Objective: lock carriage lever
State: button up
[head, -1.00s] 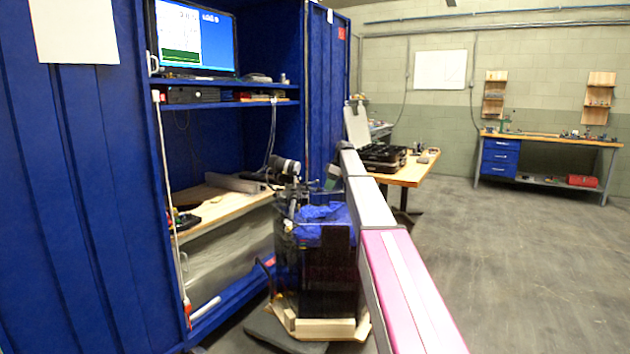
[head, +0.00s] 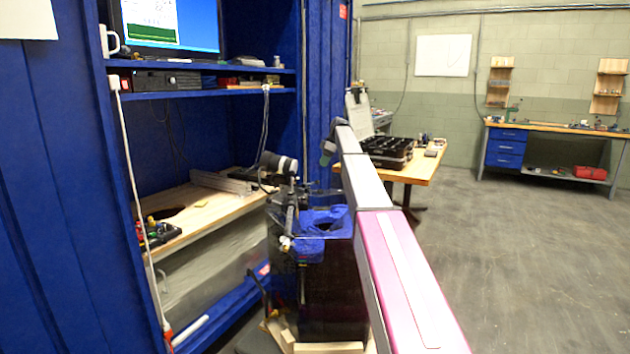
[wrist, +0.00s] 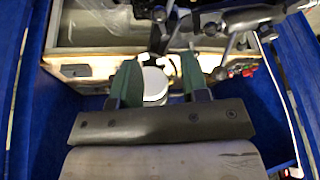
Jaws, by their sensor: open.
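My gripper (wrist: 160,78) is open in the wrist view, its two green fingers apart. A white cylinder (wrist: 155,86) shows between and beyond the fingers; I cannot tell its distance, and nothing looks gripped. Dark bars and metal rods of the carriage rig (wrist: 190,18) cross the top of the wrist view, beyond the fingertips. A slim metal rod with a rounded end (wrist: 227,52) hangs at the right; I cannot tell whether it is the carriage lever. In the head view the rig (head: 288,205) stands on the dark tank (head: 330,285), left of my arm.
A blue cabinet (head: 62,200) with a wooden shelf (head: 205,208) stands left and behind the tank. A grey cylinder (head: 278,163) sits beside the rig. A table with a black case (head: 388,150) is behind my arm. Open floor lies to the right.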

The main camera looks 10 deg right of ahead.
jog(key=x, duration=1)
jog(key=shift+a+f, duration=0.1)
jog(key=shift+f, duration=0.15)
grip_shut()
